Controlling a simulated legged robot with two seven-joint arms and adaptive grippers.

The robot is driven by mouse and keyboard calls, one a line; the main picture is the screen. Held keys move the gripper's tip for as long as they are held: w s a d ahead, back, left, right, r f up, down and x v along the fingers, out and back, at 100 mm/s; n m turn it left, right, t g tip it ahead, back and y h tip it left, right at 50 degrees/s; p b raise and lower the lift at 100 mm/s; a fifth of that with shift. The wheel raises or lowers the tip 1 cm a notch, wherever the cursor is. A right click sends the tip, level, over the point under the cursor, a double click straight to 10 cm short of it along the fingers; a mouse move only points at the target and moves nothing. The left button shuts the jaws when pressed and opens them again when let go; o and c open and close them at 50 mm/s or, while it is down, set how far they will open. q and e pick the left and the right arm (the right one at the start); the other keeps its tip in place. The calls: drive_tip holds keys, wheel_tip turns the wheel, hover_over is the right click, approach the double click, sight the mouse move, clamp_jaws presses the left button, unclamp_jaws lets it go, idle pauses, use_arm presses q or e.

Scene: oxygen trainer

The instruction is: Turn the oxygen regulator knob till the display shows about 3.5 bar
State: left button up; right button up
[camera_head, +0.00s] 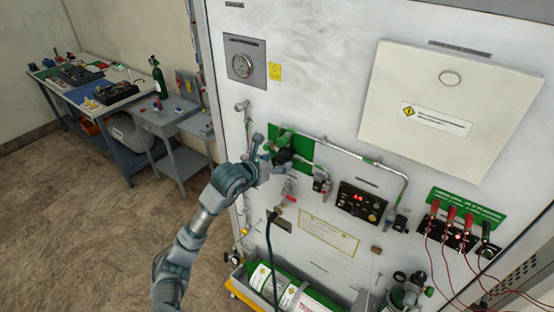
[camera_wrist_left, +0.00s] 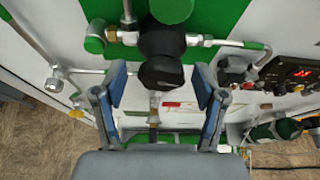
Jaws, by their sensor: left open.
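The black regulator knob (camera_wrist_left: 160,73) sits below a dark regulator body (camera_wrist_left: 160,40) on the green plate. In the head view the regulator (camera_head: 283,156) is partly covered by my gripper. My left gripper (camera_head: 268,155) is open in front of it. In the left wrist view, the gripper's (camera_wrist_left: 160,82) two blue-padded fingers stand on either side of the knob, with gaps visible; contact is not seen. The display (camera_head: 359,198) shows small red digits, too blurred to read surely; it also shows at the right of the left wrist view (camera_wrist_left: 302,72). My right gripper is out of view.
Pipes (camera_head: 345,152) and valves surround the regulator on the white panel. Green cylinders lie in a tray at the panel's foot. Red cables (camera_head: 447,250) hang at the right. A workbench (camera_head: 103,104) stands at the far left, with open floor before it.

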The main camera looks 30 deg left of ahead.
use_arm(q)
drive_tip(key=shift+w+f, duration=0.15)
drive_tip(key=shift+w, duration=0.15)
drive_tip(key=c, duration=1.1)
drive_tip(key=m+y+b, duration=0.2)
drive_tip(key=m+b, duration=0.1)
drive_tip(key=b, duration=0.2)
drive_tip(key=shift+f, duration=0.15)
drive_tip(key=shift+c, duration=0.2)
drive_tip(key=shift+d+m+t+y+b, duration=0.1)
drive_tip(key=shift+m+t+y+b, duration=0.2)
drive_tip(key=shift+r, duration=0.2)
drive_tip(key=o, duration=1.1)
